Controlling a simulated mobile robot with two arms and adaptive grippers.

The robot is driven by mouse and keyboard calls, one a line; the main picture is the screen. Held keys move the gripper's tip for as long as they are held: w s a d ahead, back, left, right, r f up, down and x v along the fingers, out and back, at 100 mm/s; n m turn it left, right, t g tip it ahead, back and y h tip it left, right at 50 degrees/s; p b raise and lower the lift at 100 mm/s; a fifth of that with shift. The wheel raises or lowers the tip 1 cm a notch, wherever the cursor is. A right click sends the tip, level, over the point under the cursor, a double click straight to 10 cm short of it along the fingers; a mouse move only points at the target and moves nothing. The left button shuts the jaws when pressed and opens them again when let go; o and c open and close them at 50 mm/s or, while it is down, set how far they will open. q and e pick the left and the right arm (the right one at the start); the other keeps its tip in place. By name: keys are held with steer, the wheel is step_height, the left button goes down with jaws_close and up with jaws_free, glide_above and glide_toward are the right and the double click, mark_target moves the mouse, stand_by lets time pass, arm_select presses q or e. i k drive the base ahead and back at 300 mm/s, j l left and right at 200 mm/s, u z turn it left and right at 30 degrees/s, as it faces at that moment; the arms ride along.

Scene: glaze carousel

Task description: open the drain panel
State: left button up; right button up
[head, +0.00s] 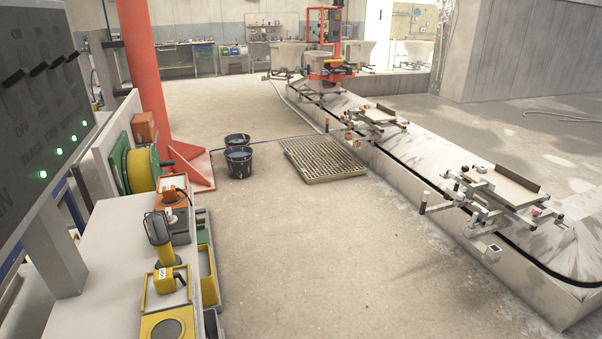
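A slatted beige floor grate (322,158), which looks like the drain panel, lies flat on the concrete floor in the middle of the head view. It sits between two dark buckets and the long low carousel track. A thin edge shows along its front side, and I see no raised or hinged part. What is under it is hidden by the slats. Neither of my grippers is in view.
Two buckets (238,160) stand left of the grate, near a red column (143,75). The carousel track (430,170) with its carriers runs along the right. A tool bench (125,265) and a switch panel (45,110) fill the left. The floor in front is clear.

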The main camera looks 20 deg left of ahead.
mark_target(327, 163)
steer(key=i+l+u, duration=0.1)
steer(key=i+l, duration=0.35)
steer(key=i+u, duration=0.3)
steer(key=i, duration=0.15)
steer(key=i+l+u, duration=0.25)
steer(key=i, duration=0.15)
steer(key=i+l+u, duration=0.1)
steer(key=i+u, duration=0.2)
steer(key=i, duration=0.15)
steer(key=i+u, duration=0.2)
steer(key=i, duration=0.9)
steer(key=i+l+u, duration=0.1)
steer(key=i+u, duration=0.15)
steer(key=i, duration=0.85)
steer(key=i+z, duration=0.1)
steer(key=i, duration=0.45)
steer(key=i+j+z, duration=0.1)
steer(key=i, duration=0.45)
steer(key=i+j, duration=0.25)
steer(key=i, duration=0.3)
steer(key=i+j+z, duration=0.15)
steer(key=i, duration=0.4)
